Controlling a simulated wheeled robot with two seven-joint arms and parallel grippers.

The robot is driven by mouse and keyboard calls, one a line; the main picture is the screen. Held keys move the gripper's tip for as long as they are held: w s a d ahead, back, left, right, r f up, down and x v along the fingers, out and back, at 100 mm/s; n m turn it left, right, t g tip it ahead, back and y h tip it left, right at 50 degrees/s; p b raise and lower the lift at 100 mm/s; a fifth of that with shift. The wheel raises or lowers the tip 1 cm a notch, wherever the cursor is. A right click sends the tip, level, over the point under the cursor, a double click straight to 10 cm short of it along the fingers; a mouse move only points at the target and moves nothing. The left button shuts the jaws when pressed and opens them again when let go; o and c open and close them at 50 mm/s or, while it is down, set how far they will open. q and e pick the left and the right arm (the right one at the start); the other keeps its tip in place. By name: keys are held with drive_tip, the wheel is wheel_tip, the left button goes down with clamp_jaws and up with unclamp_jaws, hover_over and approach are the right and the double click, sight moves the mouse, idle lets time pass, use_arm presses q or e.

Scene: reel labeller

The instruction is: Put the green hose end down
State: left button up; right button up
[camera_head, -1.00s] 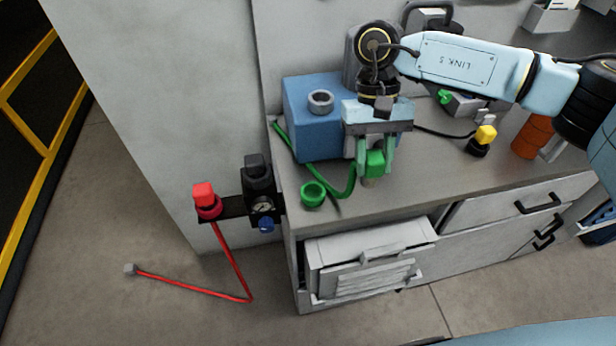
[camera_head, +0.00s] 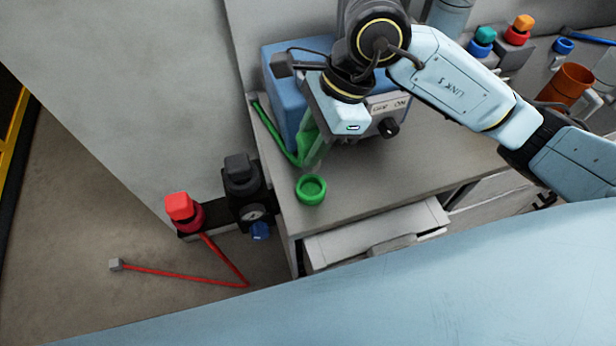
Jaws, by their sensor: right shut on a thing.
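The green hose (camera_head: 273,131) runs along the left edge of the grey bench top, beside the blue machine (camera_head: 283,72). My right gripper (camera_head: 314,160) points down at the hose end in front of the machine and is shut on it. The green hose end (camera_head: 308,143) shows between the fingers, partly hidden by them and by the gripper body. A green ring-shaped holder (camera_head: 311,189) stands on the bench just in front of the gripper, apart from it. My left gripper is not in view.
A red connector (camera_head: 180,207) and a black regulator with a gauge (camera_head: 243,190) sit left of the bench. A red hose (camera_head: 185,275) lies on the floor. An open drawer (camera_head: 375,235) juts from the bench. An orange cup (camera_head: 566,84) stands at the right. Bench space right of the ring is clear.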

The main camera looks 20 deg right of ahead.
wheel_tip(320, 180, down, 6)
drive_tip(key=shift+s+r, duration=0.1)
drive_tip(key=shift+r, duration=0.15)
drive_tip(key=shift+f, duration=2)
use_arm(q)
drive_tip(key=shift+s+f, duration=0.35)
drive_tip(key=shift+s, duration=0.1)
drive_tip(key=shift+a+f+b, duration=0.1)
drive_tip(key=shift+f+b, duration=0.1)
drive_tip(key=shift+b, duration=0.3)
use_arm(e)
drive_tip(key=shift+f, duration=0.15)
drive_tip(key=o, duration=1.1)
drive_tip(key=shift+c, duration=0.2)
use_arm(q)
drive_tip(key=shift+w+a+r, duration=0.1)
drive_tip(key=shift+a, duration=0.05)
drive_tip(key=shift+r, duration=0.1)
use_arm(e)
drive_tip(key=shift+d+r+p, duration=0.1)
drive_tip(key=shift+r+p, duration=0.2)
drive_tip(key=shift+r, duration=0.15)
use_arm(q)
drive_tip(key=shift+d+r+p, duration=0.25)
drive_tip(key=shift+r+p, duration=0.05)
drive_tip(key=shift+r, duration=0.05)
use_arm(e)
drive_tip(key=v, duration=1.1)
drive_tip(key=shift+r, duration=0.2)
